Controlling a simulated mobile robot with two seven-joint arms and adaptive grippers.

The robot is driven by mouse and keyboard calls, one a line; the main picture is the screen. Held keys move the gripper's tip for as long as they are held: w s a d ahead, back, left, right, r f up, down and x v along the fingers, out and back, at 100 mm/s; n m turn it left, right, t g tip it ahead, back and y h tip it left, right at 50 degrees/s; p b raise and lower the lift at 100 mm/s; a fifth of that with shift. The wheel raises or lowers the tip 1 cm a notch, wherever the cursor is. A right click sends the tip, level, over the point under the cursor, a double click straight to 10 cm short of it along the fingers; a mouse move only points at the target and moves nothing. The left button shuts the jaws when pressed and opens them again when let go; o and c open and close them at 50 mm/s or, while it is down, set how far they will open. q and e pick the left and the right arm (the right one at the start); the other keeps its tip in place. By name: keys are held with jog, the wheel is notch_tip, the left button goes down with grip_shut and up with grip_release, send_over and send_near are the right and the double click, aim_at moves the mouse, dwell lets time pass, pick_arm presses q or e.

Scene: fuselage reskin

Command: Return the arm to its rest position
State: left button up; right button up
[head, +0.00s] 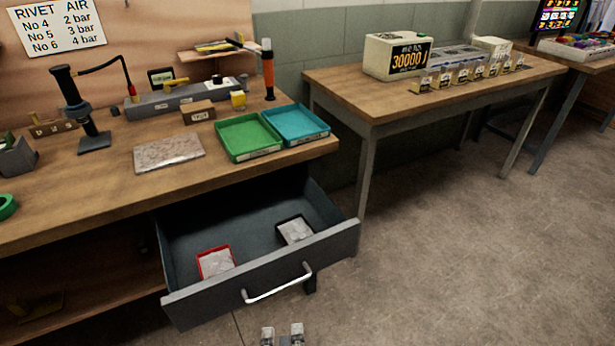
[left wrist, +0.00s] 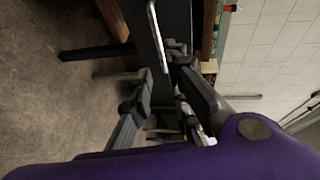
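My left gripper (head: 282,335) shows at the bottom edge of the head view, in front of and below the open drawer. Its two fingertips stand apart with nothing seen between them. In the left wrist view the two dark fingers of the left gripper (left wrist: 168,78) are also spread apart. The grey drawer (head: 262,274) is pulled out under the workbench, and its silver handle (head: 277,284) is apart from the fingertips in the head view. The handle also shows in the left wrist view (left wrist: 156,30). My right gripper is not seen.
A red tray (head: 201,270) and a black tray (head: 281,238) lie in the drawer. The workbench (head: 80,202) holds a green tray (head: 249,155), a blue tray (head: 325,127) and tools. A second table (head: 345,88) stands right. The floor (head: 460,260) at right is clear.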

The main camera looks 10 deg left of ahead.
pick_arm(q)
jog(key=s+f+n+g+h, duration=0.2)
jog(key=f+n, duration=0.1)
jog(key=f, duration=0.3)
jog(key=s+f+n+g+h, duration=0.2)
jog(key=s+f+n+g, duration=0.1)
jog(key=f, duration=0.4)
jog(key=s+a+f+n+g, duration=0.2)
jog(key=s+a+f+n, duration=0.2)
jog(key=s+a, duration=0.4)
jog(key=s+a+f+n+g, duration=0.1)
jog(key=s+a+f+n, duration=0.3)
jog(key=s, duration=0.5)
jog(key=w+r+t+p, duration=0.1)
jog(key=w+r+p, duration=0.3)
jog(key=r+p, duration=1)
jog(key=shift+a+r+y, duration=0.3)
jog(key=shift+r, duration=0.25)
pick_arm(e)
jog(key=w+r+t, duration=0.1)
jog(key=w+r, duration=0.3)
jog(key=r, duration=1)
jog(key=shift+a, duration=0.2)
pick_arm(q)
jog(key=shift+w, duration=0.1)
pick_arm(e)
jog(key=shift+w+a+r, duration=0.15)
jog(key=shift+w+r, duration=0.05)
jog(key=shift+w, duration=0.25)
